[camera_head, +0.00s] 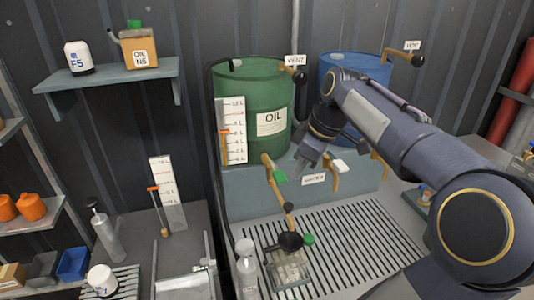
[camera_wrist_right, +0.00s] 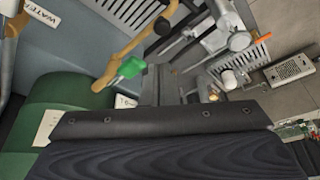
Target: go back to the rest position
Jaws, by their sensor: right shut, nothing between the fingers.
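My right arm comes in from the right in the head view. Its gripper (camera_head: 312,162) hangs in front of the green oil drum (camera_head: 255,85) and the blue drum (camera_head: 350,70), above the blue-grey stand. It is shut and holds nothing. In the right wrist view, the dark gripper body fills the bottom, and the shut fingers (camera_wrist_right: 166,86) show above it. A tap with a green handle (camera_wrist_right: 131,68) is beside them in that view. My left gripper is in neither view.
A slatted grate (camera_head: 350,240) lies below, with a clear container (camera_head: 290,268) under the oil spout. Wooden pipes and taps (camera_head: 275,172) stick out near the gripper. A wall shelf (camera_head: 110,76) and a level gauge (camera_head: 167,190) stand at left.

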